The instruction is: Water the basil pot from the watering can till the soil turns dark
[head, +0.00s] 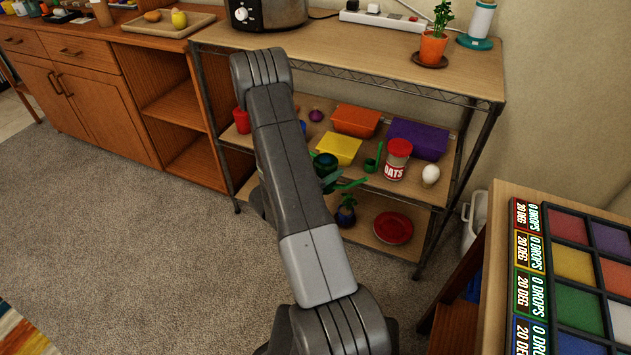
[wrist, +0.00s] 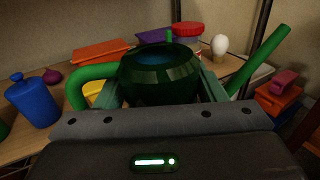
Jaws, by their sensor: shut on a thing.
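The green watering can (wrist: 158,82) is between the two fingers of my gripper (wrist: 160,92), which is shut on its body. Its handle (wrist: 78,88) is on the left and its long spout (wrist: 262,58) rises to the right. In the head view the can (head: 326,163) shows partly behind my arm, in front of the middle shelf; I cannot tell if it touches the shelf. The basil pot (head: 433,49) is an orange pot with a green plant, upright on a dark saucer (head: 430,61) on the rack's top, well above my gripper. Its soil is too small to judge.
The rack's middle shelf holds an orange bin (head: 356,120), a purple bin (head: 418,139), an oats jar (head: 397,160) and a white bulb-like thing (head: 430,175). A power strip (head: 383,17) and a teal-based bottle (head: 478,25) flank the pot. A table with coloured trays (head: 575,265) stands right.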

